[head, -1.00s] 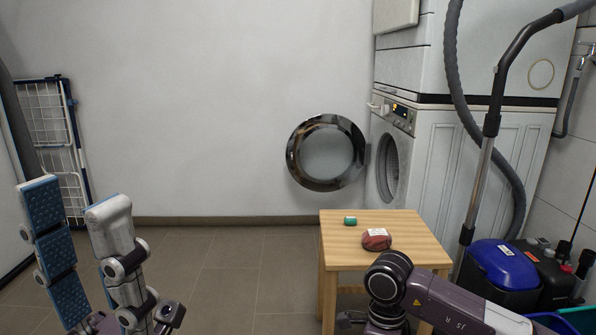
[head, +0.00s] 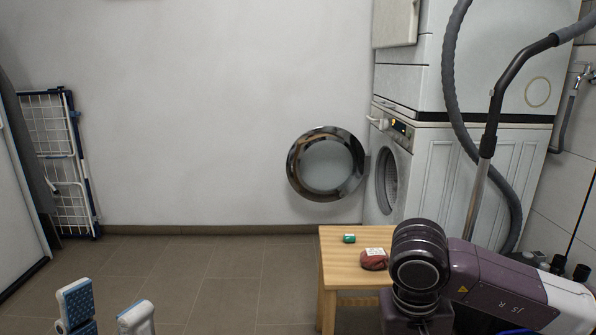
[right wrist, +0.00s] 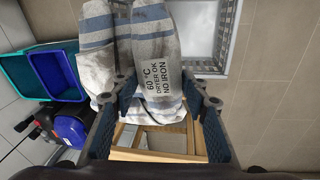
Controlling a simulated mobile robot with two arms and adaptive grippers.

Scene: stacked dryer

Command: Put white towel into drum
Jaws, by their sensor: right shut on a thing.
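The white towel (right wrist: 158,62) with blue stripes and a care label hangs bunched between the fingers of my right gripper (right wrist: 158,112) in the right wrist view. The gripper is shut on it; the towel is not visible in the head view. The lower machine's drum opening (head: 388,181) faces left in the head view, seen at a steep angle, so its inside is mostly hidden. Its round door (head: 326,165) stands wide open against the wall side. My left gripper (head: 105,314) is open and empty at the bottom left, its fingertips apart.
A wooden stool (head: 340,250) holds a small green item (head: 349,238) and a dark red item (head: 374,260). A vacuum hose (head: 470,110) hangs at the right. Teal (right wrist: 25,88) and blue (right wrist: 55,75) tubs show in the wrist view.

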